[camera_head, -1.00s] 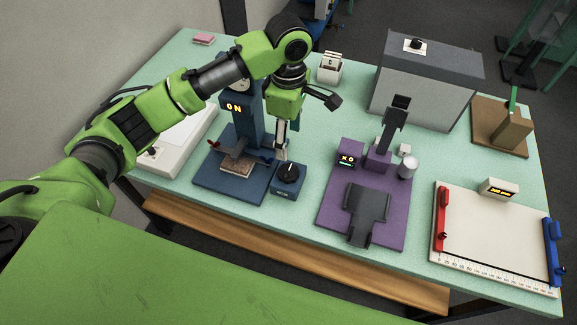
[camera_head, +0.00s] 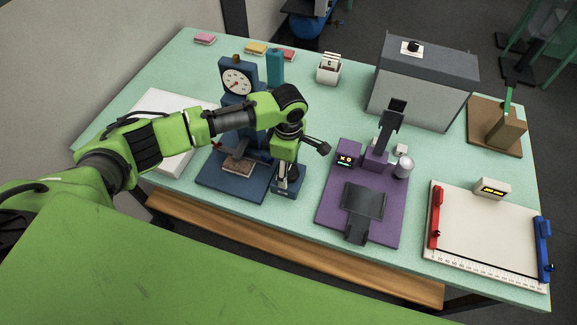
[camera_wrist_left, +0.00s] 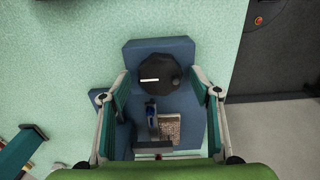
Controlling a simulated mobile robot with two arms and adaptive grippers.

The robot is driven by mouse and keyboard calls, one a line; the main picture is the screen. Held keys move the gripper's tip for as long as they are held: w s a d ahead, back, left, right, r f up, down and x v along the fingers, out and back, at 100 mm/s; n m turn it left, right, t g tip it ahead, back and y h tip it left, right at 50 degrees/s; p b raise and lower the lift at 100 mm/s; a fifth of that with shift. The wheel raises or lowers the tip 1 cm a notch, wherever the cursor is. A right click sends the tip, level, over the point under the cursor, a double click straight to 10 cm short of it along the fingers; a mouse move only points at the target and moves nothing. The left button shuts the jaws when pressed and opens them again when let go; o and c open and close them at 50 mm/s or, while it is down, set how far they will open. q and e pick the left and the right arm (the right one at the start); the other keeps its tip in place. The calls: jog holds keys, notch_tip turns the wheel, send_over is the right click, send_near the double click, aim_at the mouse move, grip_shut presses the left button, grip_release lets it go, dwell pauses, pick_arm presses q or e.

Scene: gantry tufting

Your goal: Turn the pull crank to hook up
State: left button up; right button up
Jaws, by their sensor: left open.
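A round black crank (camera_wrist_left: 158,70) with a white line on its left side and a small knob on its right sits on a small blue box (camera_wrist_left: 138,48) in the left wrist view. My left gripper (camera_wrist_left: 160,78) is open, with its two fingers on either side of the crank and nothing held. I cannot tell whether the fingers touch it. In the head view the gripper (camera_head: 286,182) points down over the blue box (camera_head: 290,194) and hides most of the crank. My right gripper is not in view.
A blue press stand with a dial gauge (camera_head: 236,82) stands just left of the gripper, partly behind my arm. A purple station (camera_head: 331,203) stands to the right. A white board (camera_head: 480,235) and a grey machine (camera_head: 415,92) are farther right.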

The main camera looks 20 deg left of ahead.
pick_arm(q)
jog(key=c, duration=1.1)
